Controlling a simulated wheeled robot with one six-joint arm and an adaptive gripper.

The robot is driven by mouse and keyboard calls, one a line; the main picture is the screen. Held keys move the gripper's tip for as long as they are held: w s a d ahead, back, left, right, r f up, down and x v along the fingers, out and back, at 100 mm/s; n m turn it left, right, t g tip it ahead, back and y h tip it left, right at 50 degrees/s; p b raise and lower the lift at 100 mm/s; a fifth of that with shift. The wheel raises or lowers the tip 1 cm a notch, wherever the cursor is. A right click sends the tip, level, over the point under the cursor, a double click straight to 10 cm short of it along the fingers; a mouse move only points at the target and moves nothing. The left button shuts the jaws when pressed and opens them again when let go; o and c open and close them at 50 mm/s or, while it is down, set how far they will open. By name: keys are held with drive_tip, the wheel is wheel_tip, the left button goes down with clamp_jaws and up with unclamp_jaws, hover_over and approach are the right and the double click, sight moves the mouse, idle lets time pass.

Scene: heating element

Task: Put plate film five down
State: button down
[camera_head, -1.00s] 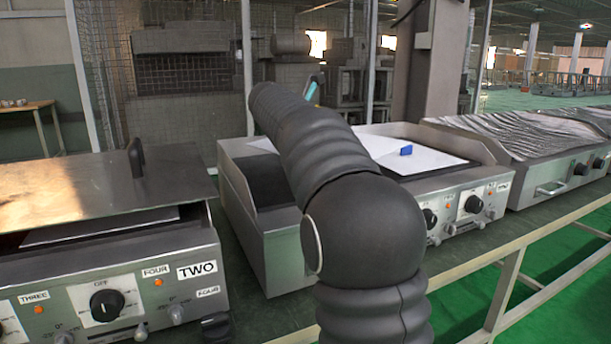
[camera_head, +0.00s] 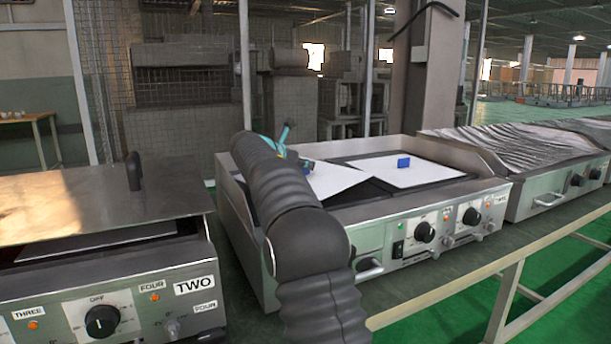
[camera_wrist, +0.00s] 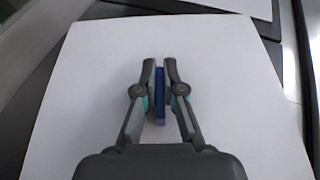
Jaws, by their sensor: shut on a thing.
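My gripper (camera_wrist: 160,68) is shut on the blue handle (camera_wrist: 160,100) of a white plate film (camera_wrist: 85,90) in the wrist view. In the head view this held film (camera_head: 338,180) is over the left part of the double griddle (camera_head: 405,222), partly hidden by my arm. It looks slightly tilted there. I cannot tell whether it touches the griddle surface. A second white film (camera_head: 425,175) with a blue handle (camera_head: 403,162) lies on the right part of the griddle. No number shows on either film.
Another griddle with a wrinkled silvery cover (camera_head: 510,150) stands at the right. A pale rail (camera_head: 480,265) runs along the front. The griddle has raised side and back walls.

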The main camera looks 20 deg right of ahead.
sight(306, 174)
drive_tip(key=shift+f, duration=1.35)
drive_tip(key=shift+f+b, duration=0.2)
drive_tip(key=shift+b, duration=0.1)
drive_tip(key=c, duration=1.3)
unclamp_jaws()
drive_tip(key=shift+r, duration=0.1)
drive_tip(key=shift+a+r, duration=0.1)
drive_tip(key=shift+r, duration=0.05)
drive_tip(key=v, duration=1.1)
drive_tip(key=shift+s+a+r, duration=0.15)
drive_tip(key=shift+s+a, duration=0.05)
drive_tip(key=shift+a, duration=0.1)
